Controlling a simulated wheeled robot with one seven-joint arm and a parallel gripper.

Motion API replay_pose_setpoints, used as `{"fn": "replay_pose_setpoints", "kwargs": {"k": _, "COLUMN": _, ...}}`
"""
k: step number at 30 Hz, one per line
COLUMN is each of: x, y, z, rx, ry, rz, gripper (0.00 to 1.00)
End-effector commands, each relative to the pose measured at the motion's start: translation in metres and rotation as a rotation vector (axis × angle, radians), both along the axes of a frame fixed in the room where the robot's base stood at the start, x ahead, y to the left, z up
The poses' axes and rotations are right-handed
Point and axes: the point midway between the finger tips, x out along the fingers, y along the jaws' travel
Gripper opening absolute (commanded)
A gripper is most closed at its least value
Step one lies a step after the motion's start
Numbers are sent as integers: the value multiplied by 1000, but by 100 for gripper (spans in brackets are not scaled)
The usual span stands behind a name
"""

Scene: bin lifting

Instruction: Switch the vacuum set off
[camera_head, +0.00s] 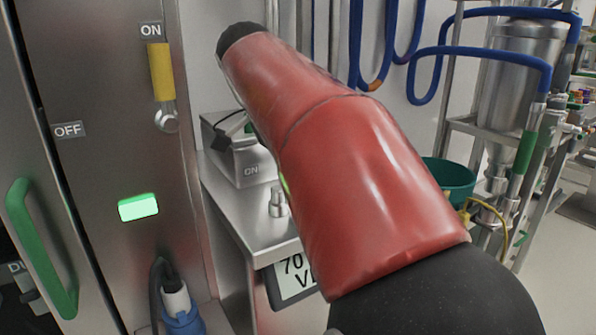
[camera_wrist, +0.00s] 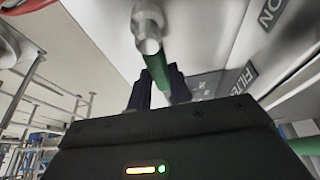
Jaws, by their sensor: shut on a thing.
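In the wrist view, a short green lever handle (camera_wrist: 157,68) with a round metal pivot (camera_wrist: 148,30) sits on a steel panel. My gripper (camera_wrist: 159,82) is shut on the green handle, its dark fingers on either side. An ON label (camera_wrist: 270,12) and a partly cut label starting FILTE (camera_wrist: 243,79) are on the panel to the right. In the head view, my red arm hides the gripper and the held handle. A steel box (camera_head: 233,152) with an ON label (camera_head: 251,170) shows left of the arm. I cannot tell whether the held lever belongs to it.
A steel cabinet at left has a yellow lever (camera_head: 161,72) pointing up to ON, a lit green light (camera_head: 138,207) and a green door handle (camera_head: 38,250). A blue plug (camera_head: 183,318) is below.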

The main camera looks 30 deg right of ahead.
Motion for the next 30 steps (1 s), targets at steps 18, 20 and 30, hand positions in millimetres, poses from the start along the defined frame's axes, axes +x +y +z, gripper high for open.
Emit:
{"fn": "replay_pose_setpoints", "kwargs": {"k": 18, "x": -1, "y": 0, "z": 1, "rx": -1, "ry": -2, "rz": -11, "gripper": 42}}
{"fn": "replay_pose_setpoints", "kwargs": {"k": 20, "x": -1, "y": 0, "z": 1, "rx": -1, "ry": -1, "rz": -11, "gripper": 42}}
{"fn": "replay_pose_setpoints", "kwargs": {"k": 30, "x": 0, "y": 5, "z": 12, "rx": -1, "ry": -1, "rz": -8, "gripper": 42}}
